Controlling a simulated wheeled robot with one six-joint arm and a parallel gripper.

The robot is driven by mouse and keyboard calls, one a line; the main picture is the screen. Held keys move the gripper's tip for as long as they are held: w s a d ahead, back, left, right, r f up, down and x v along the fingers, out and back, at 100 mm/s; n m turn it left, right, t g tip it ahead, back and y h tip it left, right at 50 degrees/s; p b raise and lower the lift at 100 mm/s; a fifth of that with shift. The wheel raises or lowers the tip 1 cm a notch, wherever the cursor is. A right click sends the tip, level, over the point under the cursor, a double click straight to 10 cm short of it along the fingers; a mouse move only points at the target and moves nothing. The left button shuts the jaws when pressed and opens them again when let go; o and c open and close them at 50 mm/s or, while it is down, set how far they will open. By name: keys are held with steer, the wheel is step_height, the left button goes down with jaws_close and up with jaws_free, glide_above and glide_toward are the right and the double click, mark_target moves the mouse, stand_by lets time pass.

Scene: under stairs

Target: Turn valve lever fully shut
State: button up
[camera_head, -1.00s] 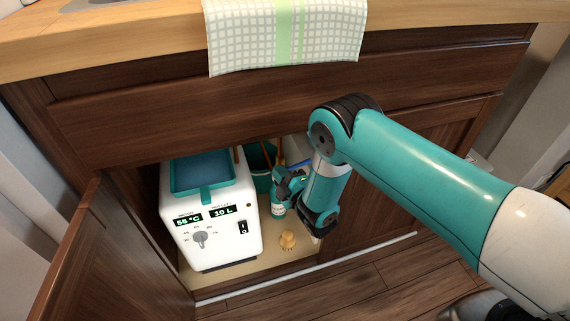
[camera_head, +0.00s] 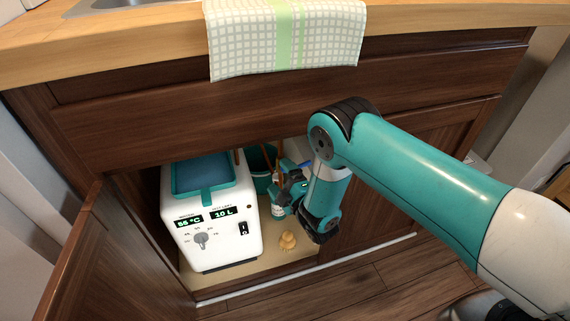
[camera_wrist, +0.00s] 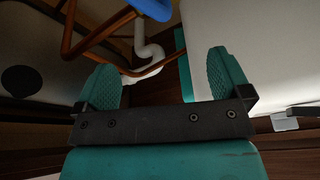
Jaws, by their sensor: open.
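My gripper (camera_head: 274,190) reaches into the open cabinet under the counter. In the wrist view its two teal fingers (camera_wrist: 166,82) stand wide apart with nothing between them. A smooth blue part (camera_wrist: 152,8), which looks like the valve lever, shows at the top edge of the wrist view, beyond the fingertips and by copper pipes (camera_wrist: 98,38). It is cut off by the frame, so its angle cannot be told. In the head view a small blue piece (camera_head: 304,164) shows beside my wrist; the valve is otherwise hidden behind the arm.
A white appliance with a display (camera_head: 212,235) stands close left of my gripper. A teal bucket (camera_head: 262,160) is behind, and a white bottle (camera_head: 278,210) stands below the gripper. A small yellow object (camera_head: 287,241) lies in front. A white drain pipe (camera_wrist: 150,60) runs beyond the fingers.

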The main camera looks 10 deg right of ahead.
steer(key=s+a+p, duration=0.1)
steer(key=s+a, duration=0.4)
steer(key=s, duration=0.4)
steer(key=shift+p, duration=0.4)
steer(key=shift+s, duration=0.1)
stand_by(0.4)
